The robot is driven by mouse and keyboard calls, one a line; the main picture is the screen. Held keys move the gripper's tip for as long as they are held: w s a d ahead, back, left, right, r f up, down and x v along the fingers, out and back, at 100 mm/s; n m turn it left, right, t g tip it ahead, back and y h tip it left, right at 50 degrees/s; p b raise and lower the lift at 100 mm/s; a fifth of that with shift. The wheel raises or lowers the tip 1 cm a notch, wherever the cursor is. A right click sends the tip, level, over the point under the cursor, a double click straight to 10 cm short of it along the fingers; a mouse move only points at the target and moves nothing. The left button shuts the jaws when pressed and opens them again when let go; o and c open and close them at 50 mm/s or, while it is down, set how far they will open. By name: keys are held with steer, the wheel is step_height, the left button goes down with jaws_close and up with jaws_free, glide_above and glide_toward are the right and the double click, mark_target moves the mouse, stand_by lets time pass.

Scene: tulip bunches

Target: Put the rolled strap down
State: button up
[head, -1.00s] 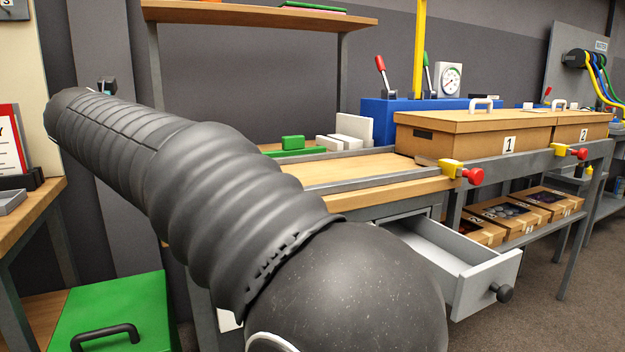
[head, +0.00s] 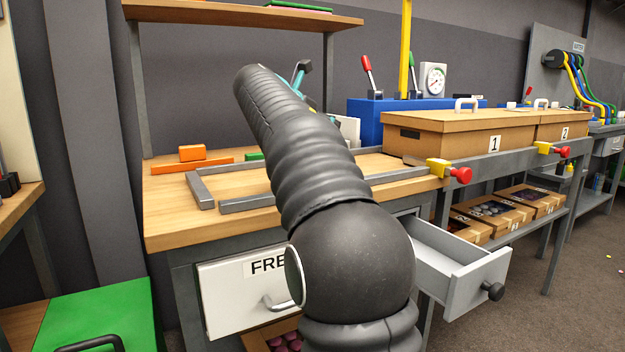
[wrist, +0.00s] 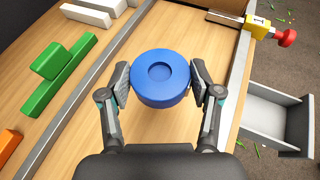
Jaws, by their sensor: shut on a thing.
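The rolled strap (wrist: 161,97) is a blue disc-shaped roll with a round recess in its top, seen in the wrist view. My gripper (wrist: 160,80) is shut on it, one finger pad on its left side and one on its right. The strap is over the wooden bench top (wrist: 125,125), inside the grey-railed area; its exact height above the wood I cannot tell. In the head view my arm hides the strap, and only part of my gripper (head: 301,78) shows behind it.
Green blocks (wrist: 58,75) and an orange block (head: 192,153) lie on the left, white blocks (wrist: 88,14) at the back. A grey rail (head: 245,203) borders the area. The drawer (head: 465,275) stands open at the right. Cardboard box 1 (head: 450,135) stands behind it.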

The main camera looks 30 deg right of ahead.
steer(key=s+d+m+g+h, duration=0.1)
steer(key=s+d+m+g, duration=0.1)
steer(key=s+d, duration=0.2)
steer(key=shift+d+r, duration=0.15)
steer(key=shift+d, duration=1)
steer(key=w+a+f+b, duration=0.1)
steer(key=a+f, duration=0.1)
steer(key=a, duration=0.1)
steer(key=w+a+f+b, duration=0.1)
steer(key=w+a+f, duration=0.1)
steer(key=a, duration=0.2)
steer(key=w+a+f+b, duration=0.1)
steer(key=w+a+f, duration=0.1)
steer(key=a+f, duration=0.1)
steer(key=shift+w+a+f, duration=0.1)
steer(key=shift+a, duration=0.2)
step_height(320, 180, down, 2)
steer(key=shift+f+b, duration=0.1)
steer(key=shift+b, duration=0.6)
steer(key=shift+f+p, duration=0.4)
steer(key=shift+f, duration=0.2)
steer(key=shift+f, duration=0.15)
steer(key=o, duration=1.1)
steer(key=shift+o, duration=0.2)
